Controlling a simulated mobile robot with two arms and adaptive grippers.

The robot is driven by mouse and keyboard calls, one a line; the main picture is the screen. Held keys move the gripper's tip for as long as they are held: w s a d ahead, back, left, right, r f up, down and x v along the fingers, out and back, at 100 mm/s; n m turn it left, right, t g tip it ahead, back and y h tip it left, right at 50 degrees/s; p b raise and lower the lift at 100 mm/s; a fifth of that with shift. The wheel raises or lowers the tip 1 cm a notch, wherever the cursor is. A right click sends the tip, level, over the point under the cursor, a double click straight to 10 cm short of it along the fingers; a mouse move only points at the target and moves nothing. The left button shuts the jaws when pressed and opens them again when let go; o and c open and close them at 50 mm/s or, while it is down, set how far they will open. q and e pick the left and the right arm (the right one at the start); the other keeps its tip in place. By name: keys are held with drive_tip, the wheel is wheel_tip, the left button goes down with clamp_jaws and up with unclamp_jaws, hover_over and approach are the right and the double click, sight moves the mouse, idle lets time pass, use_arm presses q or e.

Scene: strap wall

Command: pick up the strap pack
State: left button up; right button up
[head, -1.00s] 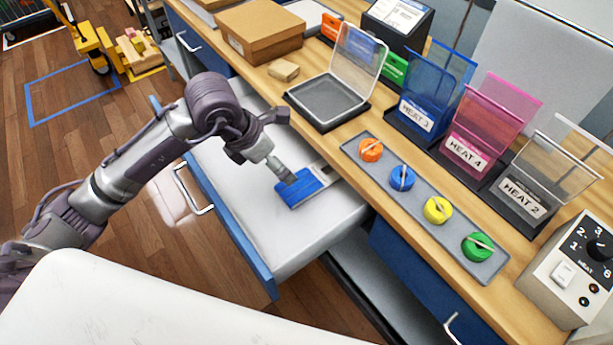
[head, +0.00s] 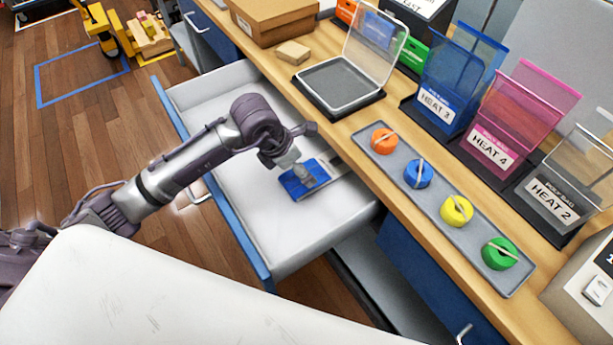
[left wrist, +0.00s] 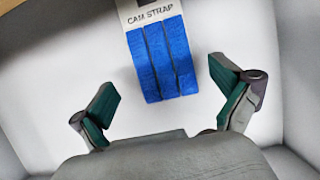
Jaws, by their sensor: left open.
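The strap pack (head: 293,187) lies in the open drawer, a blue bundle with a pale card at its far end. In the left wrist view the pack (left wrist: 162,62) shows several blue strap bands under a card printed "CAM STRAP". My left gripper (head: 312,180) is over the pack in the head view and hides part of it. In the left wrist view my left gripper (left wrist: 168,108) is open and empty, its fingers wide apart, with the pack ahead of them and between their lines. My right gripper is not in view.
The open drawer (head: 252,222) has raised walls around the pack and much bare floor. On the wooden bench above are a clear-lidded case (head: 340,85), a grey tray (head: 437,202) with several coloured rolls, a cardboard box (head: 275,20) and labelled holders.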

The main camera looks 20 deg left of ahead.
sight(316, 173)
use_arm(q)
drive_tip(key=shift+d+f, duration=0.2)
drive_tip(key=shift+f, duration=0.2)
drive_tip(key=x, duration=0.3)
drive_tip(key=shift+w+f+p, duration=0.1)
drive_tip(key=shift+f+p, duration=0.2)
drive_tip(key=shift+w+d+f, duration=0.1)
drive_tip(key=shift+w+f, duration=0.05)
drive_tip(key=shift+f, duration=0.15)
drive_tip(key=shift+f, duration=0.2)
drive_tip(key=c, duration=0.9)
drive_tip(key=shift+r, duration=0.1)
